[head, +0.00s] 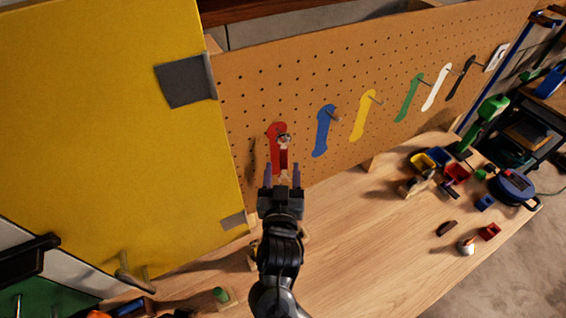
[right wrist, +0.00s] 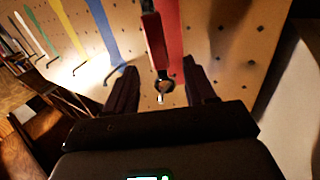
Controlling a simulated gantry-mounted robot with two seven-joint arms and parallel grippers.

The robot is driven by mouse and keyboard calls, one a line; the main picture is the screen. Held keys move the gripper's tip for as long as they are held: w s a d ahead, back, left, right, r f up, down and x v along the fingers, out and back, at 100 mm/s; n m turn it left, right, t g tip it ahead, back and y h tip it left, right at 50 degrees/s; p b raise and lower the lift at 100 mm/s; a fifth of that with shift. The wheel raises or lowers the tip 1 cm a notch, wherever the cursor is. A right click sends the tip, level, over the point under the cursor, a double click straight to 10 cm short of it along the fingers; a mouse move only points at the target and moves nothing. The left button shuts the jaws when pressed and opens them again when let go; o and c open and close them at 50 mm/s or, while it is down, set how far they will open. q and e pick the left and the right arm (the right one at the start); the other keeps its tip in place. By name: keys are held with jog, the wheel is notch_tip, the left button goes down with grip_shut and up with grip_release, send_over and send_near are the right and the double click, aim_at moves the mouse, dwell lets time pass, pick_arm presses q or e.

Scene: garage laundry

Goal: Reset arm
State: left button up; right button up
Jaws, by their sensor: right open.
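My right gripper (head: 282,172) is in front of the pegboard (head: 300,75), at the red tool outline (head: 274,132). Its fingers are apart; they also show in the right wrist view (right wrist: 160,82). A red-and-dark tool (right wrist: 158,52) with a small metal ring at its end hangs in line with the gap between the fingers. I see no finger pressing on it. In the head view the tool (head: 284,138) overlaps the red outline, partly hidden by the gripper. My left gripper is not in view.
Blue (head: 323,130), yellow (head: 364,115) and green (head: 409,97) outlines with pegs continue rightward. A yellow cabinet door (head: 100,120) stands left. The wooden bench (head: 370,245) is clear in the middle; small bins (head: 455,173) and a blue round reel (head: 512,187) sit at its right.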

jog(key=s, duration=0.6)
jog(key=s+d+f+g+p, duration=0.3)
jog(key=s+d+f+p, duration=0.15)
jog(key=d, duration=0.35)
jog(key=s+d+f+g+p, duration=0.35)
jog(key=d+f, duration=0.25)
jog(key=d, duration=0.2)
jog(key=s+d+n+g+p, duration=0.1)
jog(key=s+d+g, duration=0.2)
jog(key=s, duration=0.4)
jog(key=s+d+f+n+g+p, duration=0.1)
jog(key=s+d+g, duration=0.2)
jog(key=s+g, duration=0.2)
jog(key=s, duration=0.2)
jog(key=shift+s+d+f+y, duration=0.25)
jog(key=shift+s+d+y, duration=0.05)
jog(key=shift+s+d, duration=0.05)
